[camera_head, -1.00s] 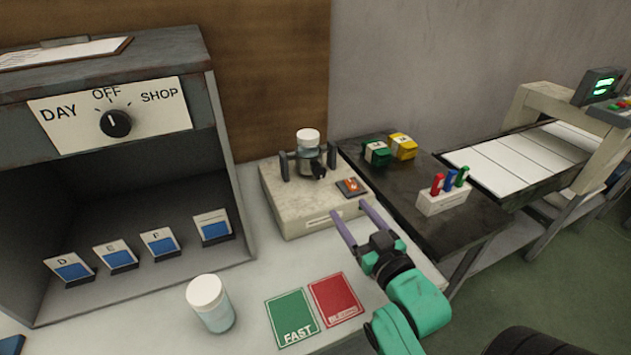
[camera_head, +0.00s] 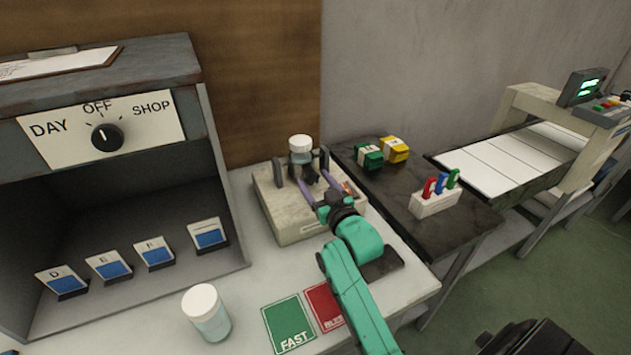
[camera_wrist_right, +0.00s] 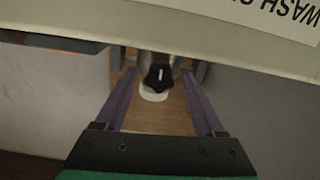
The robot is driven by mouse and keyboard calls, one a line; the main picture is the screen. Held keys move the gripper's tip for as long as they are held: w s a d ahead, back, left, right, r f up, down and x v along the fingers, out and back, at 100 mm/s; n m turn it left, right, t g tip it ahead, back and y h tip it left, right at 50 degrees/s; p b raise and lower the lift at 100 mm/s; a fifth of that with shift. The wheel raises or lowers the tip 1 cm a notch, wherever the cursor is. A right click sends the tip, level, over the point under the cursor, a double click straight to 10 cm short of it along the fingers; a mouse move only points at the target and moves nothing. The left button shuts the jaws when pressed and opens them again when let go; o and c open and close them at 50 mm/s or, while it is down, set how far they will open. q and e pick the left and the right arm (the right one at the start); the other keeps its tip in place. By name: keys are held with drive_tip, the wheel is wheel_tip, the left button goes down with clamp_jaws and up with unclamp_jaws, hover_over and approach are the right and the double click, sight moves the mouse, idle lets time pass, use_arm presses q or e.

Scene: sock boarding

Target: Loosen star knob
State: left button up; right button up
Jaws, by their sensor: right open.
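The black star knob (camera_head: 310,176) is on the front of the fixture (camera_head: 290,228), a pale box with dark upright posts, just below a white-lidded jar (camera_head: 300,144) standing between those posts. In the right wrist view the knob (camera_wrist_right: 159,76) shows dark with a light mark, between my purple fingers. My right gripper (camera_head: 316,183) is open, with its fingers spread to either side of the knob. In the wrist view a gap shows on both sides, and I see no contact. My left gripper is not in view.
A second white-lidded jar (camera_head: 206,312) stands on the bench near green (camera_head: 288,325) and red (camera_head: 325,305) cards. Green (camera_head: 369,157) and yellow (camera_head: 395,149) blocks and a coloured-peg holder (camera_head: 436,203) are on the dark table to the right. A dial cabinet (camera_head: 105,138) stands left.

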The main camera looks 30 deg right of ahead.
clamp_jaws()
